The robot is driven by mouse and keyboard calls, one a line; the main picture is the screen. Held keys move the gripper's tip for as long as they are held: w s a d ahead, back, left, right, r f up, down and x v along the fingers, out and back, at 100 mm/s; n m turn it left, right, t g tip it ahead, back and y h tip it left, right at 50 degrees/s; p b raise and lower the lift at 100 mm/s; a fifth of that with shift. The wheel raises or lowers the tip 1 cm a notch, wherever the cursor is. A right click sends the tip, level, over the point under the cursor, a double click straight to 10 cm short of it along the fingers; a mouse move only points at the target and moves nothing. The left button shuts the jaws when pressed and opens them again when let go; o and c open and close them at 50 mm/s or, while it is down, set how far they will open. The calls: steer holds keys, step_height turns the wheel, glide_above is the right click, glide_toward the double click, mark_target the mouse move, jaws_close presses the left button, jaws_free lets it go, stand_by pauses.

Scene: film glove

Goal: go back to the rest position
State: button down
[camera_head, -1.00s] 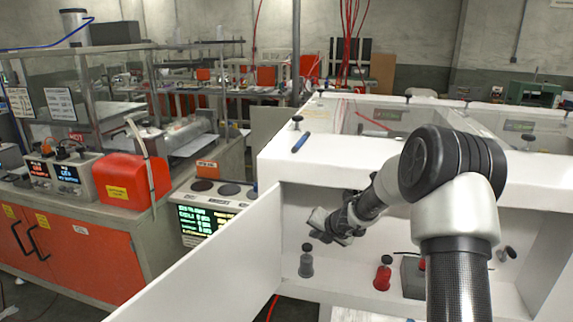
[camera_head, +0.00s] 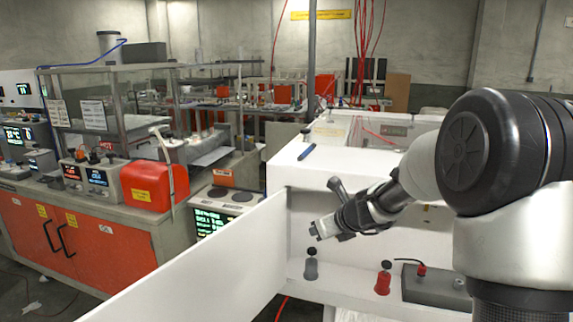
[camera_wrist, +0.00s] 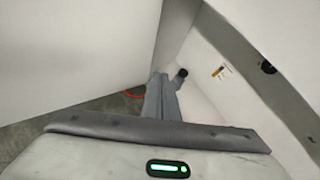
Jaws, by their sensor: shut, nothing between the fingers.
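My gripper (camera_head: 316,231) is shut and empty at the end of my arm. It hangs in the opening of the white cabinet (camera_head: 283,159), pointing left, above a grey bottle (camera_head: 311,269) with a black cap. The gripper and bottle look apart in the head view. In the wrist view my grey fingers (camera_wrist: 160,84) lie together. The small dark cap (camera_wrist: 182,73) beside them appears to belong to the grey bottle.
A red bottle (camera_head: 383,281) and a grey box (camera_head: 433,288) with a red plug stand on the cabinet floor. The open white door (camera_head: 200,267) swings out left. A bench with a red machine (camera_head: 153,183) stands left.

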steer(key=s+a+r+n+g, duration=0.1)
steer(key=s+a+r+n, duration=0.1)
steer(key=s+r+n, duration=0.5)
steer(key=s+a+r+n+g, duration=0.1)
steer(key=s+a+r+n, duration=0.15)
steer(key=s+n, duration=0.75)
steer(key=s+d+n+h, duration=0.2)
steer(key=s+d+n, duration=0.15)
steer(key=s, duration=0.35)
steer(key=s+d+n+g+h, duration=0.1)
steer(key=s+d+n, duration=0.2)
steer(key=s+n, duration=0.3)
steer(key=s+d+n+h, duration=0.2)
steer(key=s+d+n, duration=0.1)
steer(key=s, duration=0.5)
step_height(320, 180, up, 14)
steer(key=p, duration=1.4)
steer(key=shift+d+f, duration=0.15)
steer(key=shift+d, duration=0.1)
steer(key=shift+f, duration=0.1)
